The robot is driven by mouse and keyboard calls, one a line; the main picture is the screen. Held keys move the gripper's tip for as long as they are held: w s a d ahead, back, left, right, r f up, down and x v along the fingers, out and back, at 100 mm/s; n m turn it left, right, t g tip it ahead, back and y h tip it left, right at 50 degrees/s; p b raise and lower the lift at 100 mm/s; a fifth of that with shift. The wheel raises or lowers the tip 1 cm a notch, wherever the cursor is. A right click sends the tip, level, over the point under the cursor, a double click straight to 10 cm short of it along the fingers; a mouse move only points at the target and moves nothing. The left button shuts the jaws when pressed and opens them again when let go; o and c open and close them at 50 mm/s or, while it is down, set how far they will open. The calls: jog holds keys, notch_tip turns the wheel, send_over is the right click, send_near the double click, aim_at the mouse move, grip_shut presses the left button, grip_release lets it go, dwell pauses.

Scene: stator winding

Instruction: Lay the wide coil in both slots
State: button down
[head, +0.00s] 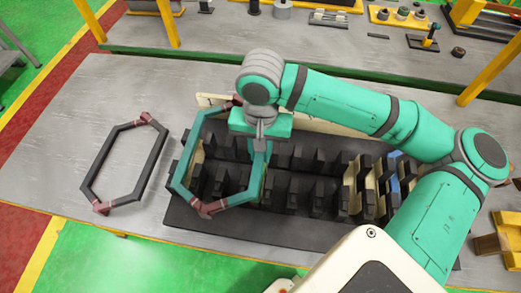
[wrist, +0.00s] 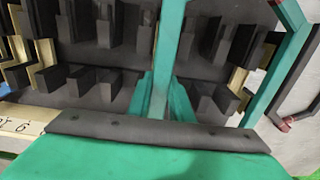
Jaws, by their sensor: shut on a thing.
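The wide coil (head: 185,161) is a teal hexagonal loop with dark red ends, one at the front and one at the back. My gripper (head: 262,146) is shut on its right-hand long side, over the left part of the black slotted stator block (head: 225,222). The coil's left side lies over the block's left end. In the wrist view the held teal bar (wrist: 170,45) runs between the jaws, and the coil's other side (wrist: 281,70) is at the right. I cannot tell whether either side is down in a slot or above it.
A black hexagonal coil (head: 96,165) with dark red ends lies flat on the grey table (head: 60,150), left of the block. Cream and blue (head: 394,187) pieces sit in the block's right slots. A rear bench (head: 215,30) holds small parts. The table's far left is clear.

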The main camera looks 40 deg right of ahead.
jog(key=shift+s+a+f, duration=0.1)
jog(key=shift+f, duration=1.7)
jog(key=shift+s+a+f, duration=0.1)
jog(key=shift+f, duration=1.65)
jog(key=c, duration=1.5)
grip_release()
jog(key=shift+w, duration=0.2)
jog(key=shift+s+d, duration=0.1)
jog(key=shift+r, duration=0.95)
jog(key=shift+r, duration=3.7)
jog(key=shift+r, duration=0.1)
notch_tip(320, 180, up, 11)
jog(key=shift+f, duration=0.15)
